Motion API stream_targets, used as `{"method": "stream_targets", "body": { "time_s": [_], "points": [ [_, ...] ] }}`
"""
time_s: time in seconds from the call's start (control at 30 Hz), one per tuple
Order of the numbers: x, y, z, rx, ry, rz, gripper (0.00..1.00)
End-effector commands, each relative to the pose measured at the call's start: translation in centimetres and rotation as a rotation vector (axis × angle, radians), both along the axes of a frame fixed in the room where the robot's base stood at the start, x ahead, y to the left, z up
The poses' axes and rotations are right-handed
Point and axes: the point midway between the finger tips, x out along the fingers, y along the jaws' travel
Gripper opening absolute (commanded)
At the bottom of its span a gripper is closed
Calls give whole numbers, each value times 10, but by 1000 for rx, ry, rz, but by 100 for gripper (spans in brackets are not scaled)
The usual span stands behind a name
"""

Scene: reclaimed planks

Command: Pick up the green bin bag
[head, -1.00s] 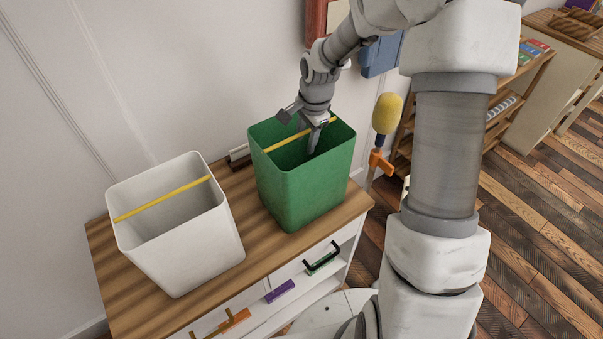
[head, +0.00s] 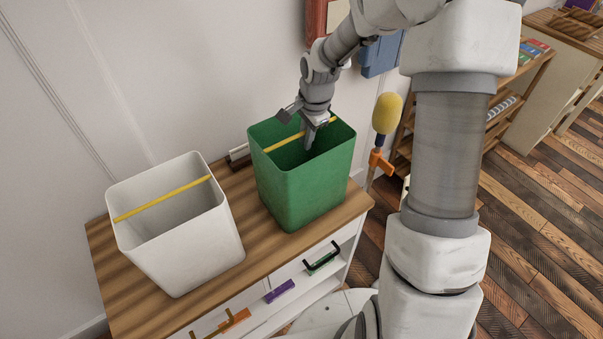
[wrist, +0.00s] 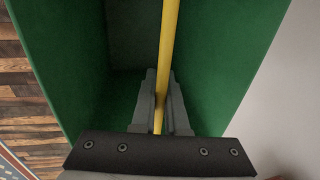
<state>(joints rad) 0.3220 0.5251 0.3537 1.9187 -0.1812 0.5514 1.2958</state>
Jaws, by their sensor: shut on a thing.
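The green bin bag (head: 302,190) looks like an open-topped, straight-sided green bin with a yellow bar (head: 283,143) across its mouth. It stands upright at the right end of the wooden top. My gripper (head: 308,138) reaches down into its mouth from above. In the wrist view my gripper (wrist: 161,108) has its two fingers on either side of the yellow bar (wrist: 168,45), shut on it. The green walls (wrist: 220,60) show around the fingers. In the head view the fingertips are partly hidden by my own wrist.
A white bin (head: 180,235) with a yellow bar stands to the left on the same wooden cabinet top (head: 108,265). The wall is close behind. A yellow sponge-like head on an orange-clipped stick (head: 387,115) stands just right of the green bin.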

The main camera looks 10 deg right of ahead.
Motion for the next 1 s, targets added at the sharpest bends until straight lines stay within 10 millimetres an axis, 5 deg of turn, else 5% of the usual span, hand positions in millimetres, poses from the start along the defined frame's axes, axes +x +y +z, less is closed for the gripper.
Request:
{"method": "stream_targets", "body": {
  "time_s": [0.77,1.0],
  "points": [
    [0,0,1,-1,-1,0,0],
    [1,0,28,-1,-6,-1,0]
  ]
}}
